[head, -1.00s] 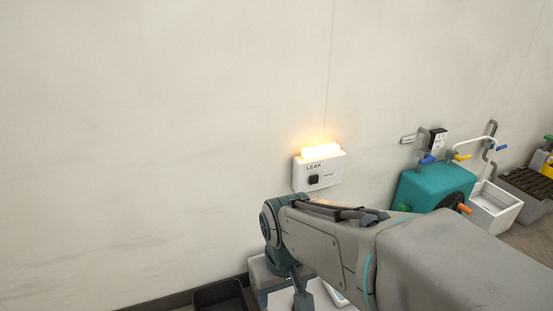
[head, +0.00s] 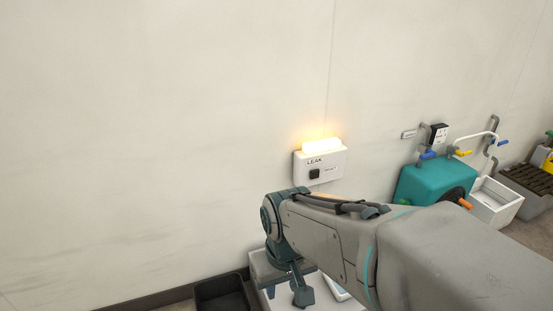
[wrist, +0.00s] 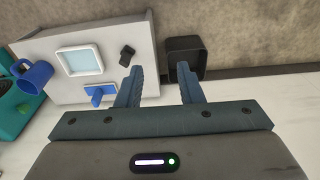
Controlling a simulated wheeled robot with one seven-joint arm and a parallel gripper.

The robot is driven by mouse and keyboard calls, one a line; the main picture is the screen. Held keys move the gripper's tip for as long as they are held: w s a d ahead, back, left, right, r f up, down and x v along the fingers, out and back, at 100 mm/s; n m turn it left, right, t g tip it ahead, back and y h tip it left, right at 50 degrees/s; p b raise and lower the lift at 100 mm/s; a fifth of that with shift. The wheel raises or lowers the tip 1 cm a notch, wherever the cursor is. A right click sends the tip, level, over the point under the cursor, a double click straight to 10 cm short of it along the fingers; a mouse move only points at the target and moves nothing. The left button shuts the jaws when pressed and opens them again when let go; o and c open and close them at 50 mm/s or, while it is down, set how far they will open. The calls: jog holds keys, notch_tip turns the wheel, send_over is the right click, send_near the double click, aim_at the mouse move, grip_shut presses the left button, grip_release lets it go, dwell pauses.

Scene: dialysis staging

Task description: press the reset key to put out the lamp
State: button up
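The reset key (head: 314,174) is a small dark square button on the front of a white wall box marked LEAK (head: 336,165). The lamp (head: 321,146) on top of the box glows bright orange-white. My gripper (head: 301,290) hangs below the box in the head view, pointing down, well apart from the key. In the wrist view my gripper (wrist: 160,72) has its two fingers spread, with nothing between them. The key and the lamp are not in the wrist view.
A white unit (wrist: 48,50) with a screen, a dark knob (wrist: 127,55) and blue handles lies below. A black bin (head: 221,295) stands beside it. A teal tank (head: 425,183) and a white basin (head: 494,202) stand to the right. The wall left of the box is bare.

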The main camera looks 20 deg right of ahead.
grip_shut()
dwell(1.4)
